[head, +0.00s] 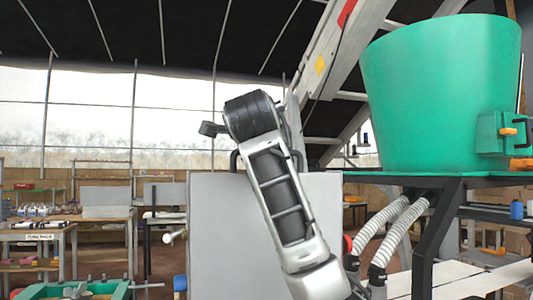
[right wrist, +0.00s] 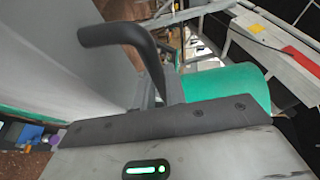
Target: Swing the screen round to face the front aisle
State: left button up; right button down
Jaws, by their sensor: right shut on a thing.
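The screen (head: 215,235) is a plain grey upright panel in the middle of the head view, partly hidden behind my right arm. Black handle parts (head: 234,160) show at its top edge on both sides of the arm. In the right wrist view the panel (right wrist: 60,65) fills the left side, and a bent black handle (right wrist: 120,34) runs down behind the dark edge of my right gripper (right wrist: 165,122). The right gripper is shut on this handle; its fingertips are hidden. My left gripper is in neither view.
A large green tub (head: 440,95) stands on a dark frame (head: 432,235) right of the screen, with pale ribbed hoses (head: 380,228) below it. A sloping metal conveyor (head: 345,50) rises behind. Workbenches (head: 95,213) and a green tray (head: 85,290) are at left.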

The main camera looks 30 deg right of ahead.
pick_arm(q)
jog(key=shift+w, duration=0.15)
pick_arm(e)
jog(key=shift+f, duration=0.15)
jog(key=c, duration=1.5)
grip_release()
jog(key=shift+a, duration=0.1)
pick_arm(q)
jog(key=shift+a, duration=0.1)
pick_arm(e)
jog(key=shift+o, duration=0.2)
